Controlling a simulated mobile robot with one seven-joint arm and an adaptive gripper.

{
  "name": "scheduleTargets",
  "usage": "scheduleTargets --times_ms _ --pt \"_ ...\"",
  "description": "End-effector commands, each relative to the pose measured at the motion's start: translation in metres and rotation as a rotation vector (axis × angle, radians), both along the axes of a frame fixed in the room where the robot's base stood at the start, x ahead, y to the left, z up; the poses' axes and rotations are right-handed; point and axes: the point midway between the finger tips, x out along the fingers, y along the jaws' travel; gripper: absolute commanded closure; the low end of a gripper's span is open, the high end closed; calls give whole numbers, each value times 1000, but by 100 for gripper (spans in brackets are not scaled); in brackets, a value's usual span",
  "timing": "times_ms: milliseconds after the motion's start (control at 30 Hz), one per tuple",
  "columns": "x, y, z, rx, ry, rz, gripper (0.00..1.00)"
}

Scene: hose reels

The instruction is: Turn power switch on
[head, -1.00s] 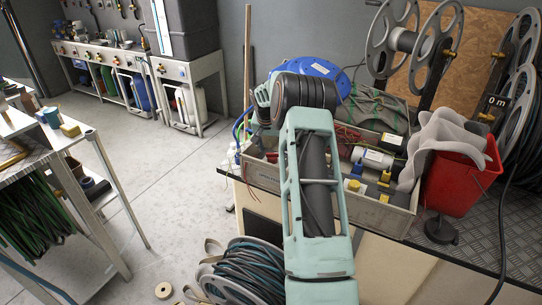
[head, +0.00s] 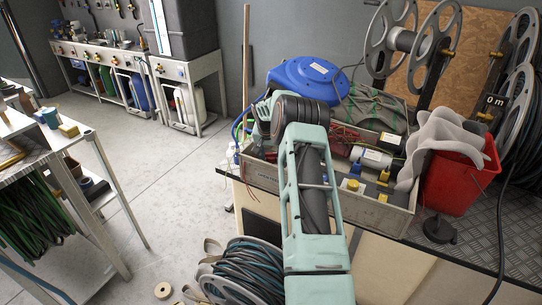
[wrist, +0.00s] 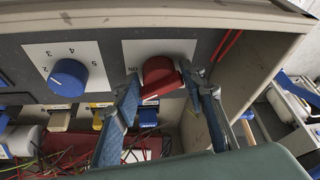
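The red power switch (wrist: 160,76) is a knob on a white plate marked "ON", on a dark grey panel in the wrist view. My gripper (wrist: 164,84) has its two blue-grey fingers apart, one on each side of the red knob. It is open, and I cannot tell whether either finger touches the knob. A blue knob (wrist: 68,77) on a numbered white plate sits left of the switch. In the head view, my arm hides the gripper, and I cannot make out the switch there.
A grey crate (head: 398,216) with cables, cans and yellow-capped items stands on the bench. A blue hose reel (head: 308,78) is behind it and a red bucket (head: 455,180) to its right.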

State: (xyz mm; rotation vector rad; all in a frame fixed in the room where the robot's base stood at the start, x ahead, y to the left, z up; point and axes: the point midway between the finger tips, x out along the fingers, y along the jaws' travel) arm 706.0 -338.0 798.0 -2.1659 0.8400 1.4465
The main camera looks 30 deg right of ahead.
Motion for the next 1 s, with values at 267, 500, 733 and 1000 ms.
scheduleTargets --times_ms 267,500,733,1000 --pt "0 0 0 0 0 -7 86" --pt "2 2 -3 -3 0 -89 86" --pt "3 2 -3 -3 -1 -249 86" --pt "4 3 0 -2 -1 -432 86"
